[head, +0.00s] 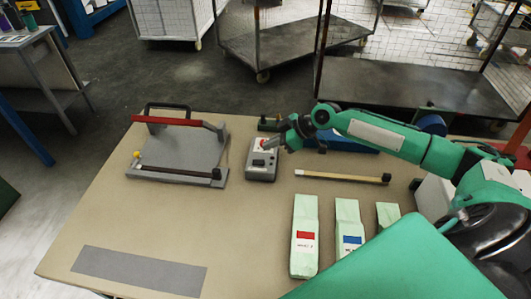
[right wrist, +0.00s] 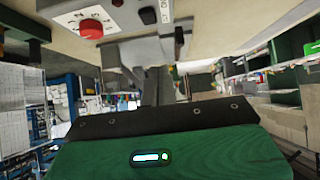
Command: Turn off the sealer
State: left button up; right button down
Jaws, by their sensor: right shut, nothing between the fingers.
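The sealer (head: 180,152) is a grey plate with a red-handled bar, at the left of the table. A small grey control box (head: 261,174) stands to its right, in the middle of the table. My left gripper is not in view.
Pale green bags, one with a red label (head: 305,236) and one with a blue label (head: 350,240), lie at the front right. A wooden rod (head: 342,178) lies right of the box. A flat grey strip (head: 138,270) lies front left. The table's front middle is clear.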

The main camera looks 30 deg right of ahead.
jog(key=shift+s+d+r+b, duration=0.25)
jog(key=shift+s+d+r, duration=0.15)
jog(key=shift+r, duration=0.35)
jog(key=shift+s+d+r+b, duration=0.25)
jog(key=shift+d+r, duration=0.15)
jog(key=shift+r, duration=0.4)
jog(key=shift+s+d+r+b, duration=0.25)
jog(key=shift+s+d+r, duration=0.15)
jog(key=shift+r, duration=0.35)
jog(key=shift+f, duration=0.1)
